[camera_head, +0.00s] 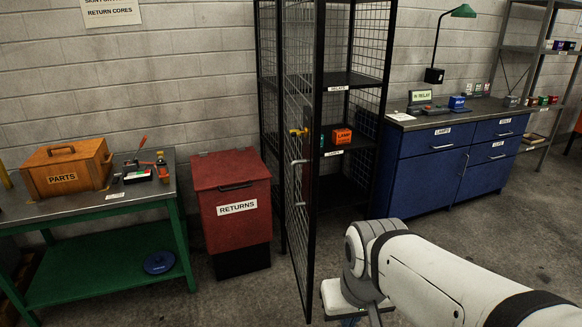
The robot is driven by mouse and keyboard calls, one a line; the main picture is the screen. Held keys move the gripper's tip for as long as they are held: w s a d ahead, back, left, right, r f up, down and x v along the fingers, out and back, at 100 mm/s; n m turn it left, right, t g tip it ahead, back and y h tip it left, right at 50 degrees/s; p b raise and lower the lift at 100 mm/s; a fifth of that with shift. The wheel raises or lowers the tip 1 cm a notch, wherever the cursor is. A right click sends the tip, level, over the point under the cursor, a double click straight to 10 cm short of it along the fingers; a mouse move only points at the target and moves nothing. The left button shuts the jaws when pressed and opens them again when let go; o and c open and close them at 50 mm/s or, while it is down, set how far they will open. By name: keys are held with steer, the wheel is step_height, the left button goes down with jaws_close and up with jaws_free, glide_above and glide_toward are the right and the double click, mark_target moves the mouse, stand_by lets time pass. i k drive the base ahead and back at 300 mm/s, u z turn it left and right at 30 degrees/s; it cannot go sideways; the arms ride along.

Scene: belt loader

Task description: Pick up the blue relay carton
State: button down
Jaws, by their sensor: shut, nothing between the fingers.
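A small blue carton (456,102) stands on the worktop of the blue cabinet at the right, against the back wall. It has pale lettering on its front, too small to read surely. A small device with a lit green screen (421,97) stands to its left. My white arm comes in from the lower right and bends down at the bottom middle, well short of the cabinet. My gripper's fingers do not show in this view.
The blue cabinet (416,171) has closed drawers and doors. A wire-mesh cage (367,42) stands open, its door swung forward, with an orange LAMP carton (341,135) inside. A red RETURNS bin (237,225) and green bench (110,255) stand left. Floor before the cabinet looks clear.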

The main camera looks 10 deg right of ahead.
mark_target(456, 102)
steer(key=i, duration=1)
steer(key=z, duration=1.7)
steer(key=i, duration=1.2)
steer(key=z, duration=0.45)
steer(key=i, duration=3.15)
steer(key=u, duration=0.4)
